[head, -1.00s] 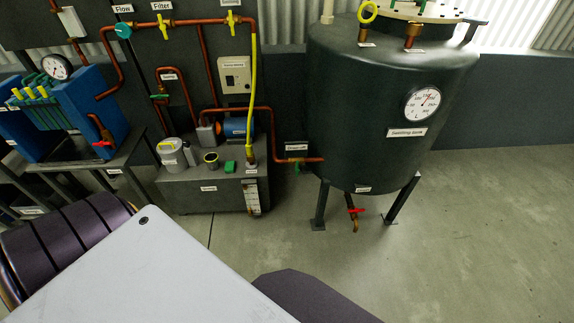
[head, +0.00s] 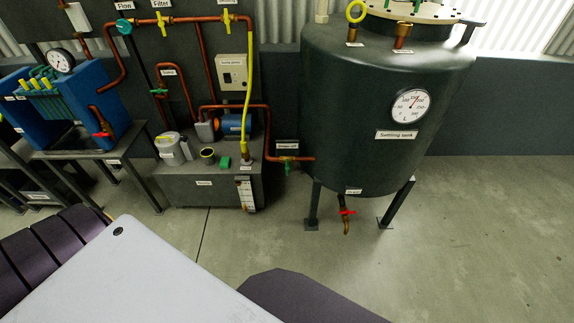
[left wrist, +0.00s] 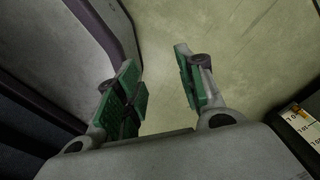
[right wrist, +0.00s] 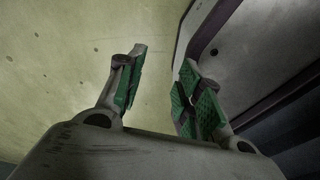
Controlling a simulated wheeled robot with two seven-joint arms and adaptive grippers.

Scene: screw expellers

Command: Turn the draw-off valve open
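The draw-off valve (head: 288,160) sits on the copper pipe at the left foot of the dark green settling tank (head: 360,130). Its small green lever (head: 288,169) hangs down, across the line of the horizontal pipe. A label (head: 287,146), too small to read surely, is above it. My left gripper (left wrist: 158,75) is open and empty over bare floor in the left wrist view. My right gripper (right wrist: 160,72) is open and empty over the floor in the right wrist view. Neither gripper shows in the head view, and both are away from the valve.
A red-handled tap (head: 346,212) hangs under the tank between its legs. The grey pump bench (head: 205,188) stands left of the valve, with a blue motor (head: 236,123). A blue press (head: 75,110) is at the far left. The floor (head: 470,240) on the right is clear.

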